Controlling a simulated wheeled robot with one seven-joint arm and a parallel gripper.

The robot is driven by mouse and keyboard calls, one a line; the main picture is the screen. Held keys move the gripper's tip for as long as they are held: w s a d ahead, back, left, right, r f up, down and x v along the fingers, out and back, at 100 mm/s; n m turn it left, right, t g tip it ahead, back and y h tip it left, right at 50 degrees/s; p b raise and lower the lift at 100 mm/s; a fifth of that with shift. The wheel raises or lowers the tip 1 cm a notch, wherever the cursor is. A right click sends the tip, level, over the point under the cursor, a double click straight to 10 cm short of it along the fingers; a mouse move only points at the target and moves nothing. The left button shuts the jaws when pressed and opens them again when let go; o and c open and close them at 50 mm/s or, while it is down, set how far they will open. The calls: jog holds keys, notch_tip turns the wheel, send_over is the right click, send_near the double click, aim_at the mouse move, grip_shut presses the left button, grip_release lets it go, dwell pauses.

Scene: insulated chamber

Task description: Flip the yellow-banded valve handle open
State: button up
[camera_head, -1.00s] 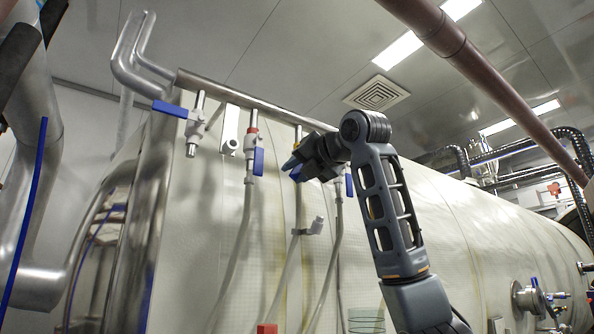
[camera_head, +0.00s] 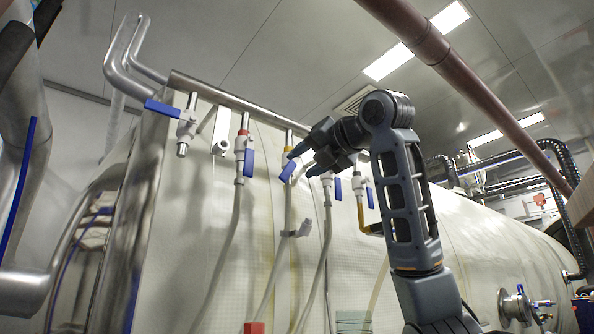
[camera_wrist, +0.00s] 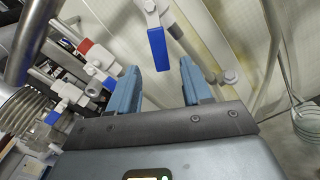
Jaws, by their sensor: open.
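The yellow-banded valve (camera_head: 289,150) hangs from the steel header pipe in the head view. Its blue handle (camera_head: 288,171) points downward along the hose. My gripper (camera_head: 303,162) is open and empty, just right of this handle in the picture. In the wrist view, a blue handle (camera_wrist: 158,48) on a white valve hangs ahead of the gap between my blue fingertips (camera_wrist: 160,66). It appears to be the same handle, but no yellow band shows there. It is not gripped; I cannot tell whether a fingertip touches it.
A red-banded valve (camera_head: 243,135) with its handle down hangs to the left. Farther left, another valve's blue handle (camera_head: 163,108) sticks out sideways. More valves (camera_head: 337,188) hang to the right, near my wrist. The pale tank wall (camera_head: 215,240) is behind the hoses.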

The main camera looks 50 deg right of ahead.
jog(key=shift+s, duration=0.25)
jog(key=shift+c, duration=0.2)
jog(key=shift+a+r, duration=0.1)
jog(key=shift+c, duration=0.7)
jog(key=w+r+m+h, duration=0.1)
jog(key=r+m+h, duration=0.1)
jog(key=r+m, duration=0.1)
jog(key=w+a+r+m+g+h+p, duration=0.1)
jog(key=r+m, duration=0.2)
jog(key=m, duration=0.2)
jog(key=w+a+r+m+h, duration=0.1)
jog(key=r+m+h, duration=0.1)
jog(key=r+m, duration=0.1)
jog(key=shift+w+a+m+g+h+p, duration=0.25)
jog(key=shift+m+g+h+p, duration=0.1)
jog(key=shift+m, duration=0.35)
grip_shut()
jog(key=s+a+f+m+g+p, duration=0.1)
jog(key=a+f+m+g+p, duration=0.1)
jog(key=a+m+g, duration=0.75)
jog(key=m+t+p, duration=0.1)
jog(key=m+p, duration=0.2)
send_near(291, 166)
jog(key=w+d+f, duration=0.3)
jog(key=w+f, duration=0.1)
jog(key=shift+w+h, duration=0.4)
jog(key=shift+h, duration=0.05)
